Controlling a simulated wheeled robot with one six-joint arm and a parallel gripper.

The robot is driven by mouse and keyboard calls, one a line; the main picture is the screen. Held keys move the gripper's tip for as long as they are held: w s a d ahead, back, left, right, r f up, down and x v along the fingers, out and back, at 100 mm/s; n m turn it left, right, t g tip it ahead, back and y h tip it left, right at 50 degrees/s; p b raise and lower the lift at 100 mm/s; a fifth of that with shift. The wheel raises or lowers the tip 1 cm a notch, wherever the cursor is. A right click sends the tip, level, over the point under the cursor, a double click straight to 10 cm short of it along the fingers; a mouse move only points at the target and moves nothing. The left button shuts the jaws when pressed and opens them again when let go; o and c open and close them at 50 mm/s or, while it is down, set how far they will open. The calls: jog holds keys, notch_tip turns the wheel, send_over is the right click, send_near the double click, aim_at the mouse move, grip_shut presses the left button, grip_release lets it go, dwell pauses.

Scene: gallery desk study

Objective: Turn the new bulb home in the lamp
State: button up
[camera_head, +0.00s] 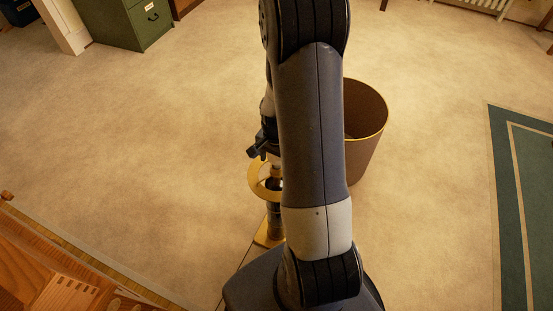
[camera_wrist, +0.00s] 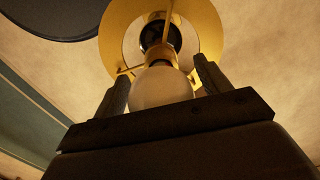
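The lamp's brass ring (camera_head: 258,181) and its post stand low beside my arm in the head view, partly hidden by the arm. In the wrist view the ring (camera_wrist: 121,22) with its spokes surrounds the brass socket (camera_wrist: 160,55). The pale round bulb (camera_wrist: 160,88) is in line with the socket, its neck end at it; I cannot tell how deep it sits. My gripper (camera_wrist: 163,78) has one finger on each side of the bulb. The left finger looks close against the glass; on the right, contact is unclear. In the head view the bulb is hidden.
A brown wastebasket (camera_head: 365,150) stands just right of my arm. A wooden desk edge (camera_head: 75,265) is at lower left. A green cabinet (camera_head: 120,22) is at the back left, and a green-bordered rug (camera_head: 507,190) lies at right. The carpet between is clear.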

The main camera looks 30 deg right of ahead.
jog(key=shift+o, duration=0.4)
notch_tip(320, 180, up, 11)
jog(key=shift+f+p, duration=0.1)
jog(key=shift+p, duration=0.85)
notch_tip(320, 180, down, 11)
jog(key=shift+r+b, duration=0.1)
jog(key=shift+b, duration=0.9)
jog(key=shift+n, duration=1.4)
jog(key=shift+d, duration=0.1)
